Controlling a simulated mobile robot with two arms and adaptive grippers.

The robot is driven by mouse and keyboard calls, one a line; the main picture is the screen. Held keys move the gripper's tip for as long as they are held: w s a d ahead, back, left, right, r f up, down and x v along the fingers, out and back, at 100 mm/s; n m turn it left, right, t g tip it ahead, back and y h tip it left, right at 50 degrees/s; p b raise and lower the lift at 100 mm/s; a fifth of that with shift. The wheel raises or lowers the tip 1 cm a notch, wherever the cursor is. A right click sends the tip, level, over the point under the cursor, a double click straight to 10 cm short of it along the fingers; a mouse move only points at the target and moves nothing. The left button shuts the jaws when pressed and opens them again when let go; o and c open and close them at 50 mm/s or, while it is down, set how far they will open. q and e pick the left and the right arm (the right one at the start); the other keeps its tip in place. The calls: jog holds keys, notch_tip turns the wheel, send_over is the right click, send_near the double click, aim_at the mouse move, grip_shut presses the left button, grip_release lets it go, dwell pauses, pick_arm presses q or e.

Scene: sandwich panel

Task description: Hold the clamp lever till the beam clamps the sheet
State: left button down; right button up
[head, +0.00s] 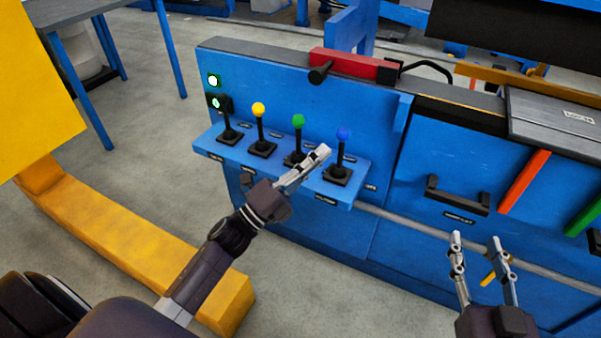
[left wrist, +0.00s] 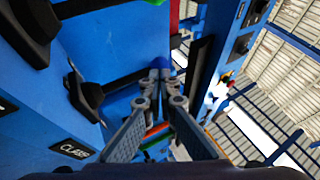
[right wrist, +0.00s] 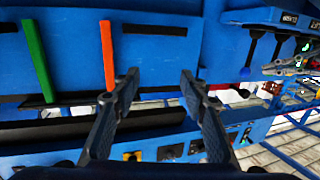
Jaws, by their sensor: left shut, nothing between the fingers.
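A row of levers on the blue panel shelf (head: 215,143) has knobs in different colours. The blue-knobbed lever (head: 343,135) stands at its right end, beside the green-knobbed lever (head: 298,122). My left gripper (head: 324,152) is shut and empty, its tips close to the blue lever. In the left wrist view the blue knob (left wrist: 163,62) shows just beyond the tips; contact cannot be told. A label there (left wrist: 72,149) appears to read CLAMP. My right gripper (head: 476,238) is open and empty in front of the machine. I cannot clearly make out the sheet or the beam.
Two green lamps (head: 214,80) are lit at the panel's left. An orange bar (head: 525,182) and a green bar (head: 584,215) are on the machine front, near a black handle (head: 457,194). A yellow base beam (head: 120,235) lies on the floor at left.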

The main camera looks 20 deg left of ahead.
aim_at(341, 153)
pick_arm(q)
jog(key=shift+x, duration=1.45)
pick_arm(e)
jog(key=shift+w+a+r+t, duration=0.15)
jog(key=shift+r+t, duration=0.25)
jog(key=shift+r, duration=0.35)
pick_arm(q)
jog(key=w+n+g+y+p, duration=0.1)
jog(key=w+p, duration=0.1)
jog(key=p, duration=0.5)
jog(key=shift+w+r+g+y, duration=0.1)
jog(key=shift+r+g+y, duration=0.1)
jog(key=shift+g+y, duration=0.15)
pick_arm(e)
jog(key=s+d+f+g+h, duration=0.1)
jog(key=s+d+f+g, duration=0.2)
jog(key=s+f+g, duration=0.4)
jog(key=s+d+f+g+h, duration=0.2)
jog(key=s+d+f+g, duration=0.2)
jog(key=s+f, duration=0.6)
notch_tip(341, 153, down, 6)
jog(key=g, duration=0.2)
jog(key=shift+m+g+h, duration=0.3)
jog(key=shift+g, duration=0.1)
jog(key=shift+r, duration=0.15)
